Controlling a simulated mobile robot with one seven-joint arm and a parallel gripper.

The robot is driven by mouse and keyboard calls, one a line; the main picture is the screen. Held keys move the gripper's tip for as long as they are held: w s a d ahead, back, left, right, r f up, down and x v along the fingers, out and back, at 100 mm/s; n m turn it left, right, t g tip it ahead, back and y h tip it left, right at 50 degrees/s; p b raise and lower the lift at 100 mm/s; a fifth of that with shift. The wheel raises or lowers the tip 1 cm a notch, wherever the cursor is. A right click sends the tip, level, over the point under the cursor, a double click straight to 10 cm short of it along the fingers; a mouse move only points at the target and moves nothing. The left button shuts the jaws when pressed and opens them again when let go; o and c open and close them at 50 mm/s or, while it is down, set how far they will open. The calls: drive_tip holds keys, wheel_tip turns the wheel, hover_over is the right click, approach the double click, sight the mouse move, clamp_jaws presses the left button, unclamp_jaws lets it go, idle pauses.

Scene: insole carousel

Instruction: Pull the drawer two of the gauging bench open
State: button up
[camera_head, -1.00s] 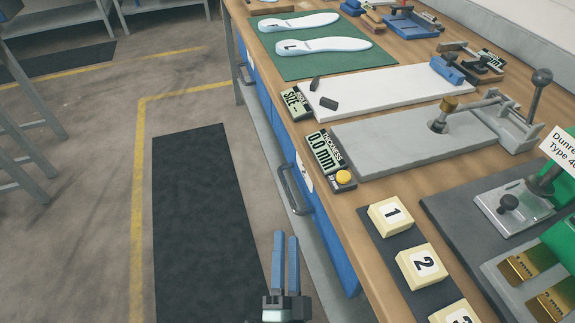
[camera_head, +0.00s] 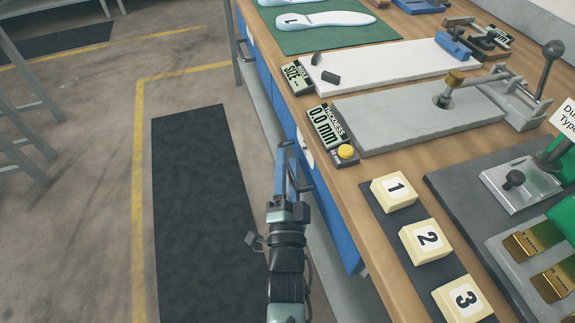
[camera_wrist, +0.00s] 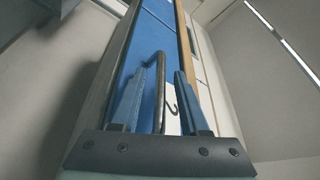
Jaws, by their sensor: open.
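My gripper (camera_head: 285,165) is open beside the blue drawer fronts (camera_head: 327,213) of the gauging bench, at the handle (camera_head: 304,184). In the head view its fingers partly hide the handle. In the wrist view the dark handle bar (camera_wrist: 159,95) stands between the two spread fingers of my gripper (camera_wrist: 160,76), with the left finger on one side and the right on the other. Behind it is the blue drawer front (camera_wrist: 152,42). A white label (camera_wrist: 173,110) with a dark curved mark is partly hidden, so I cannot read its number. The drawer looks shut.
The wooden bench top (camera_head: 352,183) overhangs the drawers. On it are a thickness display (camera_head: 325,127), a grey slab (camera_head: 400,115) and numbered blocks (camera_head: 426,240). A dark mat (camera_head: 205,210) lies on the open floor to the left.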

drive_tip(key=shift+c, duration=0.2)
clamp_jaws()
idle(1.3)
